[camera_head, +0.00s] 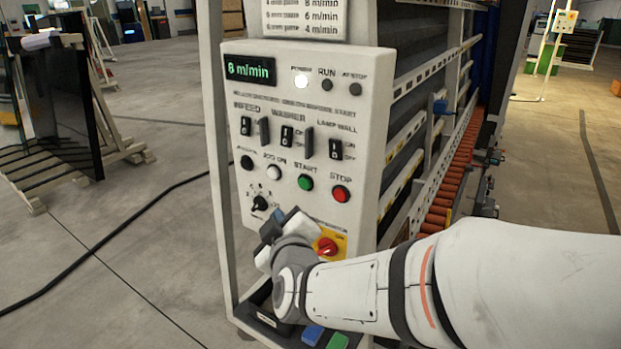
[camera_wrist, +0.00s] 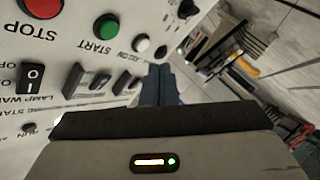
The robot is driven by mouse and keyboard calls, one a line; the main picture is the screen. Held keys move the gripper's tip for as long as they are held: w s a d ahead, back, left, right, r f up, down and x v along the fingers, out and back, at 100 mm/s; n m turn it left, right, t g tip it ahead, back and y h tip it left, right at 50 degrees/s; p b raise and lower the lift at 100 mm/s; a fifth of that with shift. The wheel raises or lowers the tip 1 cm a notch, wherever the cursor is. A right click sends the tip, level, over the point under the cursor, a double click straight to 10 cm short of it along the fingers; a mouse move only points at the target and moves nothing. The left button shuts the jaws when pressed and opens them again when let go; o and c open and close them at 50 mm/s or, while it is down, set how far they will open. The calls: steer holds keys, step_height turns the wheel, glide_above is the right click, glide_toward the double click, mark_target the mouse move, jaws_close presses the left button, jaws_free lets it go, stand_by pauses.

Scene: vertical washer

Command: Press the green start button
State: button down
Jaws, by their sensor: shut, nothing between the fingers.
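The green start button (camera_head: 305,182) sits on the front of the white control panel (camera_head: 372,130), left of the red stop button (camera_head: 341,194). The start button also shows in the wrist view (camera_wrist: 106,27), at upper left beside its START label. My gripper (camera_head: 271,231) is in front of the lower panel, below and left of the start button. In the wrist view my gripper's dark blue fingers (camera_wrist: 160,70) are together and empty, pointing past the white button (camera_wrist: 140,43). The start button is uncovered in both views. I cannot tell whether the fingertips touch the panel.
Toggle switches (camera_head: 287,136) line the panel above. A roller conveyor (camera_head: 455,165) runs behind the panel at right.

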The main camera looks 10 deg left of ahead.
mark_target(304, 184)
steer(key=shift+s+a+r+n+t, duration=0.2)
steer(key=shift+a+t, duration=0.1)
steer(key=shift+a, duration=0.1)
steer(key=shift+s+a+r+n+t, duration=0.2)
steer(key=shift+a+t, duration=0.1)
steer(key=shift+a, duration=0.1)
steer(key=shift+w, duration=0.1)
steer(key=w+d+b, duration=0.3)
steer(key=w, duration=0.5)
steer(key=shift+d, duration=0.2)
stand_by(1.4)
steer(key=shift+w, duration=0.1)
steer(key=shift+w+d+b, duration=0.15)
steer(key=shift+w+b, duration=0.15)
steer(key=shift+w, duration=0.05)
